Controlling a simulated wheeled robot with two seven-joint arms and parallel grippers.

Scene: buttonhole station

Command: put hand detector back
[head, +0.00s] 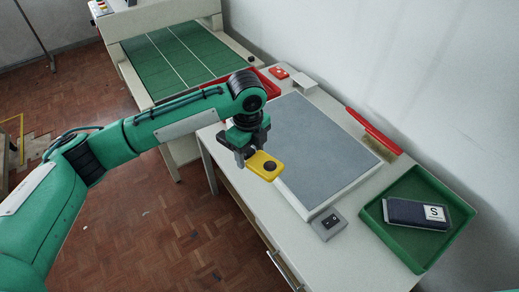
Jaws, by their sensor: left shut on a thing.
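My left gripper (247,152) is shut on a small yellow hand detector (272,172) with a dark round spot on its face. It holds the detector over the left edge of the grey padded board (325,145) on the white table. The gap between detector and board is hard to judge from this view. The fingers partly hide the detector's far end. My right gripper does not show.
A small grey box (328,225) sits at the front edge. A red item (373,131) lies by the wall. A green-belted machine (180,60) stands behind.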

